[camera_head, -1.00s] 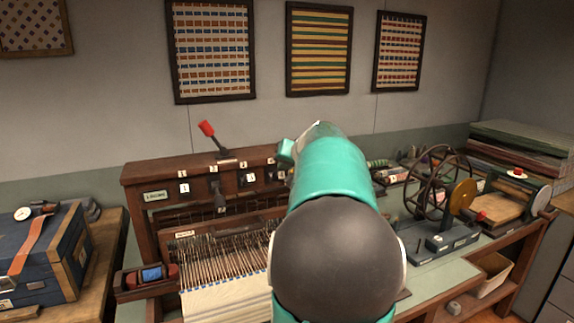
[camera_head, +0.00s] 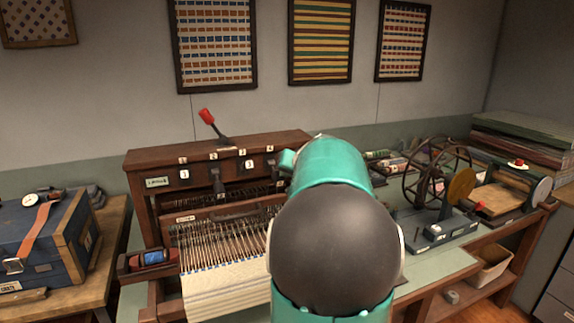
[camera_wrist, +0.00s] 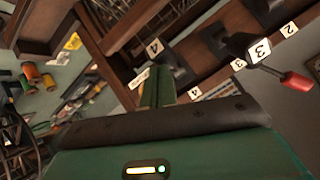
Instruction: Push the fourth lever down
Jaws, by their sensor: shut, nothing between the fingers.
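A wooden loom frame (camera_head: 150,162) carries a row of levers with number labels. A lever with a red handle (camera_head: 206,116) sticks up near labels 2 and 3; this red handle (camera_wrist: 297,82) also shows at the right of the wrist view. A dark lever hangs down below label 2 (camera_head: 213,156). Label 4 (camera_head: 270,149) shows just left of my arm. In the wrist view, the number 4 plate (camera_wrist: 154,47) is beside a dark lever mount (camera_wrist: 178,62). My gripper (camera_wrist: 158,78) is shut and empty close to that mount; contact is unclear. The fourth lever's handle is hidden.
Warp threads (camera_head: 225,245) stretch below the levers. A wheel device (camera_head: 437,185) stands on the table to the right. A blue case (camera_head: 50,240) sits at the left. My arm blocks the loom's right end in the head view.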

